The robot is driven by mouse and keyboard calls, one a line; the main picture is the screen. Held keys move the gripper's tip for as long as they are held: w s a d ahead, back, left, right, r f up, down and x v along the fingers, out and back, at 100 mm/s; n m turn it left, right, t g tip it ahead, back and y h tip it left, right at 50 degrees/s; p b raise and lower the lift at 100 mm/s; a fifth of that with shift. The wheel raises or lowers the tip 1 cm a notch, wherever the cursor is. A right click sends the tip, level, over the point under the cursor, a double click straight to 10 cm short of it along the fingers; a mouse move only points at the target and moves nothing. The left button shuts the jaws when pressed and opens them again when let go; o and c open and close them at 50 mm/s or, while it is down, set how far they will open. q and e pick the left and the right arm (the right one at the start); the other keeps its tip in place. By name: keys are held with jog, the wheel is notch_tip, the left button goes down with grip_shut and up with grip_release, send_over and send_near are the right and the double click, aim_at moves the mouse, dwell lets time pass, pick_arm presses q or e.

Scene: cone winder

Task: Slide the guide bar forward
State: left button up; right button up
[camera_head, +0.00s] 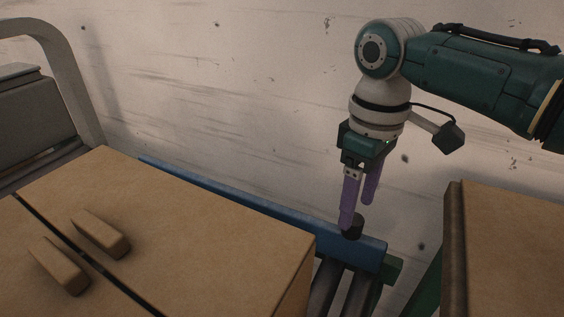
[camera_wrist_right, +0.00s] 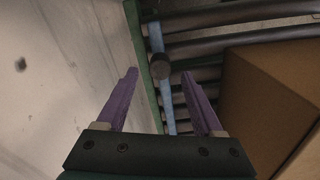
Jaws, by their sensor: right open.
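The guide bar (camera_head: 250,205) is a long blue rail running from the back left to the front right, beside the conveyor rollers. A dark round knob (camera_head: 354,229) stands near its right end. In the right wrist view, the bar (camera_wrist_right: 168,108) is a thin blue strip and the knob (camera_wrist_right: 161,71) appears between the fingertips. My right gripper (camera_head: 357,214) points down with its purple fingers open at the knob. One finger partly covers the knob in the head view; I cannot tell whether they touch. My left gripper is not in view.
A large cardboard box (camera_head: 210,225) with two raised handles fills the lower left, close to the bar. Another box (camera_head: 510,245) stands at the right. Rollers (camera_head: 333,285) and a green frame (camera_head: 393,270) lie below the bar. A pale wall (camera_head: 250,90) rises behind.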

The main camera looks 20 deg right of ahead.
aim_at(355, 218)
jog(key=shift+f+b, duration=0.5)
jog(key=shift+f, duration=1.4)
grip_shut()
jog(key=shift+r, duration=0.1)
